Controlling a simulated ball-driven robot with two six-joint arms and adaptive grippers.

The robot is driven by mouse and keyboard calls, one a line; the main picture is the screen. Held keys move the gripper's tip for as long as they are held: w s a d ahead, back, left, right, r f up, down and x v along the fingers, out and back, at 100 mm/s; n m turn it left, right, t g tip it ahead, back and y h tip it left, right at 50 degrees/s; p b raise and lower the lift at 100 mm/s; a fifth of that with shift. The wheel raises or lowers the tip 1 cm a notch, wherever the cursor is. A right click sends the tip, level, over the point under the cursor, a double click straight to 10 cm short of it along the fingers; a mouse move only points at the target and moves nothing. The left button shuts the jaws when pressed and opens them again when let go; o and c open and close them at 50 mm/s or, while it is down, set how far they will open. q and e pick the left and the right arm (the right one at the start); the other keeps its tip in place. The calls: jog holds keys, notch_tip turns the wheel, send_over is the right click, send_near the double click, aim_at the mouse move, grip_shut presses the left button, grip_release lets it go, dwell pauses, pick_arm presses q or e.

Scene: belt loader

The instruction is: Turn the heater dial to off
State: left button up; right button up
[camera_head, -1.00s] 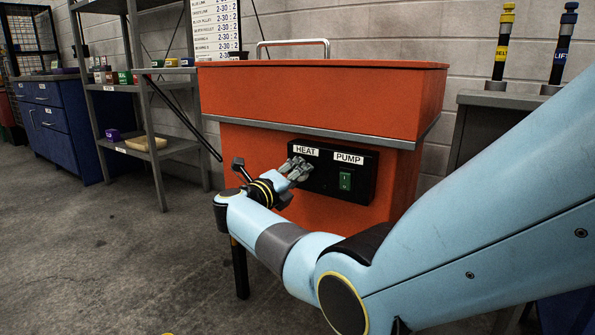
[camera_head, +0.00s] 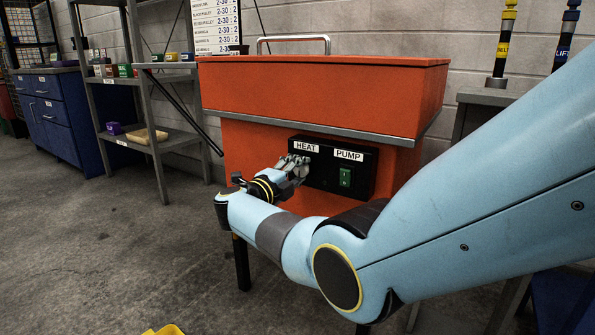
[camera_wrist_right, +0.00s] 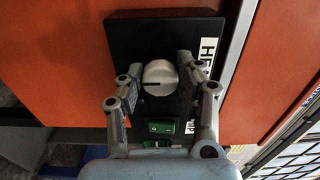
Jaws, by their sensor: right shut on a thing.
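The heater dial (camera_wrist_right: 160,77) is a round silver knob with a dark pointer line, on a black control panel (camera_head: 358,178) on the front of an orange washer cabinet (camera_head: 300,95). In the right wrist view the dial sits between the two fingers of my right gripper (camera_wrist_right: 161,84), which is shut on it. The pointer line lies across the picture, toward the left. In the head view my right gripper (camera_head: 293,168) reaches the panel just below the HEAT label (camera_head: 306,147) and hides the dial. My left gripper is not in view.
A green PUMP switch (camera_head: 345,178) sits on the panel beside the dial, and close to the fingers in the wrist view. Grey shelves (camera_head: 160,140) and a blue cabinet (camera_head: 60,125) stand at the left. A yellow object (camera_head: 165,330) shows at the bottom edge. Floor at the left is clear.

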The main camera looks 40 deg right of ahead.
jog(key=o, duration=1.2)
jog(key=shift+c, duration=0.2)
jog(key=shift+a, duration=0.1)
jog(key=v, duration=1.2)
jog(key=shift+f+t, duration=0.2)
jog(key=shift+t, duration=0.1)
